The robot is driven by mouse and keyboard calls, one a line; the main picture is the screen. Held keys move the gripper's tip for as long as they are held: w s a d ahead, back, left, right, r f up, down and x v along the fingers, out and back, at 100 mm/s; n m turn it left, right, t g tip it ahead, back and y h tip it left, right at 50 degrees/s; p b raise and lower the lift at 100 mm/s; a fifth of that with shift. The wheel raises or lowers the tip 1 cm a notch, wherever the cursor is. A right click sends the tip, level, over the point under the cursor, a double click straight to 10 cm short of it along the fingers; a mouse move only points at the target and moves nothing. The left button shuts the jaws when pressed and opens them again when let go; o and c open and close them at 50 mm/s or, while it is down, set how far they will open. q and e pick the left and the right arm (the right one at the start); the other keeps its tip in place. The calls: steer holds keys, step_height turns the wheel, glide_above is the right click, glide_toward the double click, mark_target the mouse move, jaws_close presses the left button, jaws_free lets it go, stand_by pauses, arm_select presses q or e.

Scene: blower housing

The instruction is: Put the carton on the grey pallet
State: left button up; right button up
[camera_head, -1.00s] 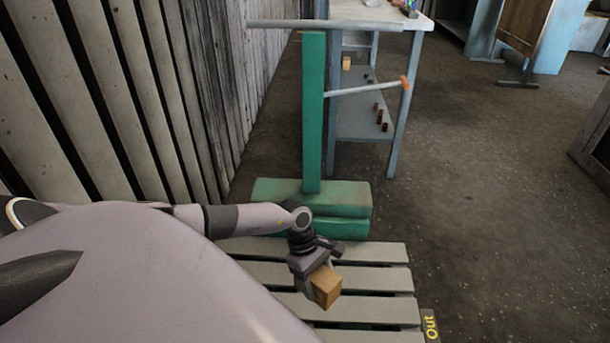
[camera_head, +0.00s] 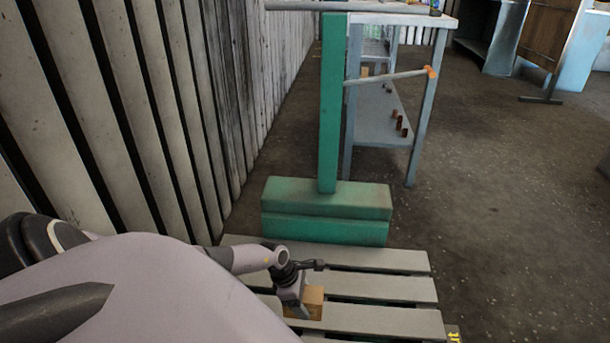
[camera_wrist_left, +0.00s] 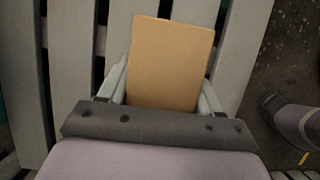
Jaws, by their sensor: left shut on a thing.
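The carton (camera_head: 314,301) is a small tan box. My left gripper (camera_head: 298,303) is shut on it, over the slats of the grey pallet (camera_head: 385,289). In the left wrist view the carton (camera_wrist_left: 170,62) sits between the two fingers of my left gripper (camera_wrist_left: 165,95), with pallet slats (camera_wrist_left: 235,55) behind it. I cannot tell whether the carton touches the slats. My right gripper is not in view.
A green stand (camera_head: 327,212) with a heavy base and a tall post is at the pallet's far side. A grey shelf table (camera_head: 385,125) stands behind it. A slatted wall (camera_head: 150,110) runs along the left. The floor (camera_head: 490,200) to the right is clear.

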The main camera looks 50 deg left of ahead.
arm_select(q)
step_height(320, 180, down, 6)
steer(key=b, duration=0.3)
steer(key=shift+f+b, duration=0.4)
steer(key=shift+f, duration=0.2)
step_height(320, 180, down, 3)
steer(key=shift+f+b, duration=0.15)
steer(key=shift+b, duration=1.1)
steer(key=shift+f, duration=0.3)
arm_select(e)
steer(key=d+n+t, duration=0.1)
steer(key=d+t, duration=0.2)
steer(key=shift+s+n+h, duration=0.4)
arm_select(q)
steer(key=shift+f, duration=0.1)
steer(key=o, duration=1.3)
